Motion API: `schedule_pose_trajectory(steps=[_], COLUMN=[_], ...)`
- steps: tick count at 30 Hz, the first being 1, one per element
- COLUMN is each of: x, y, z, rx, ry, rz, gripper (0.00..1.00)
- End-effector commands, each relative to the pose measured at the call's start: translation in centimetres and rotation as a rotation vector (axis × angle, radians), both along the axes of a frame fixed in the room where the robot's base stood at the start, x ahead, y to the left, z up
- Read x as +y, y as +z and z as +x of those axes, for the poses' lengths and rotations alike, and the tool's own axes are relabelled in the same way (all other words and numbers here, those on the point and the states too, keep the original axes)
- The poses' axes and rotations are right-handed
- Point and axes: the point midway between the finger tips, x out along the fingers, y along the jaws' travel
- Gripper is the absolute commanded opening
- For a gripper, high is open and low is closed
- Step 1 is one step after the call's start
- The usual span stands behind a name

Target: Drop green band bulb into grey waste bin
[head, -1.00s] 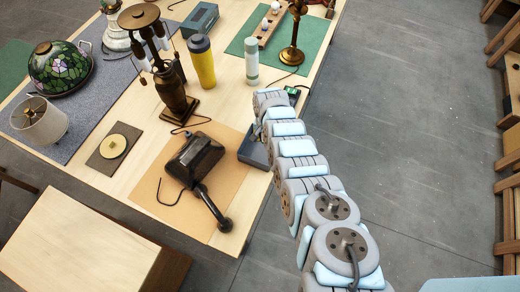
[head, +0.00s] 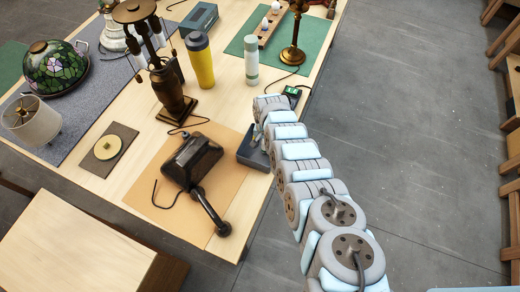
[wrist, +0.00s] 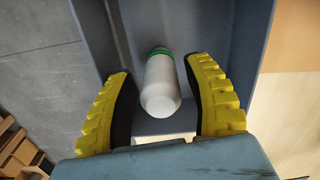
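The white bulb with a green band (wrist: 161,85) shows in the wrist view, lying lengthwise between the walls of the grey waste bin (wrist: 254,35). My gripper (wrist: 161,95) is open, its yellow-padded fingers on either side of the bulb with a visible gap on each side. I cannot tell whether the bulb rests on the bin floor. In the head view, the grey bin (head: 247,157) sits at the table's right edge, partly hidden by my arm. The bulb cannot be seen there, and my gripper is mostly hidden.
A dark metal lamp part (head: 192,160) lies on an orange mat (head: 217,225) left of the bin. A yellow tumbler (head: 201,65), a white bottle (head: 251,62) and a bronze lamp (head: 172,90) stand behind. Open floor (head: 400,130) lies to the right.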

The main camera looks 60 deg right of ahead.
Motion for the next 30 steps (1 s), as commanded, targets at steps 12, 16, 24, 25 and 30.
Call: schedule_pose_trajectory(steps=[12,16,24,25,30], x=[0.1,0.0,0.0,0.0,-0.1], y=[0.3,1.0,2.9,3.1,4.2], z=[0.0,0.1,0.1,0.1,0.1], rx=[-0.001,-0.002,-0.002,-0.001,-0.003], ry=[0.003,0.003,0.0,0.001,-0.001], rz=[0.002,-0.002,-0.001,0.0,-0.003], gripper=[0.51,0.51,0.51,0.51,0.51])
